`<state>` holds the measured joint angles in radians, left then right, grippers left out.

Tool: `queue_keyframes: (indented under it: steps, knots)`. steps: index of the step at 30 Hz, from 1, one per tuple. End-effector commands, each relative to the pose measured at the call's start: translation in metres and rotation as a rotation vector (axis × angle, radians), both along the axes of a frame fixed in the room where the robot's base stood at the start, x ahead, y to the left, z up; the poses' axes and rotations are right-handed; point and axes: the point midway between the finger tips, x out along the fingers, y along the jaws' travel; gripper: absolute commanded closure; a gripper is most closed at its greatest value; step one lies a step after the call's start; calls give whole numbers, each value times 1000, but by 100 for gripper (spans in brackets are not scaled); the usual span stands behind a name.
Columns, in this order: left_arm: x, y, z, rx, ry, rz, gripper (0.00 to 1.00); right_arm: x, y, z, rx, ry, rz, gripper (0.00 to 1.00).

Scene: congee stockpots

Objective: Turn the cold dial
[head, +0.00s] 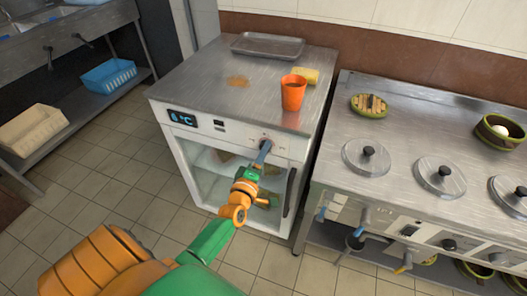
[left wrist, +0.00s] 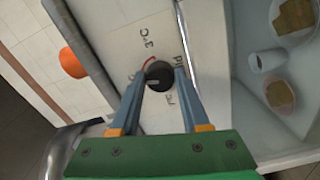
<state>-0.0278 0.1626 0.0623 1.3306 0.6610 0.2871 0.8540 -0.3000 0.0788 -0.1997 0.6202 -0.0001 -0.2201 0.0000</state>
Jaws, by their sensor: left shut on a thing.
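The cold dial (left wrist: 158,73) is a round black knob on the white front panel of the fridge cabinet (head: 225,90). It shows at the centre of the left wrist view, between the two blue fingers, with a red arc and printed marks, one reading 3°C, beside it. My left gripper (head: 264,150) reaches the panel in the head view and is shut on the dial, with one finger on each side. The fingers mostly cover the dial in the head view. A blue display (head: 182,118) at the panel's left shows °C; its number is hard to read. My right gripper is out of view.
An orange cup (head: 293,92), a yellow item (head: 307,75) and a metal tray (head: 267,45) sit on the cabinet top. A dark vertical handle (head: 290,192) is right of the glass door. A steel stove counter (head: 420,130) with lidded pots stands close on the right.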

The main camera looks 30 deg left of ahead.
Motion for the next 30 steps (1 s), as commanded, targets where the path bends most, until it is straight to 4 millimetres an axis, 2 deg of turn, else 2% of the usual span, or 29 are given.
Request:
queue_keyframes:
  steps: [30]
  knots:
    - [-1,2,-3,928,225,-1,100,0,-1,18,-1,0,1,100]
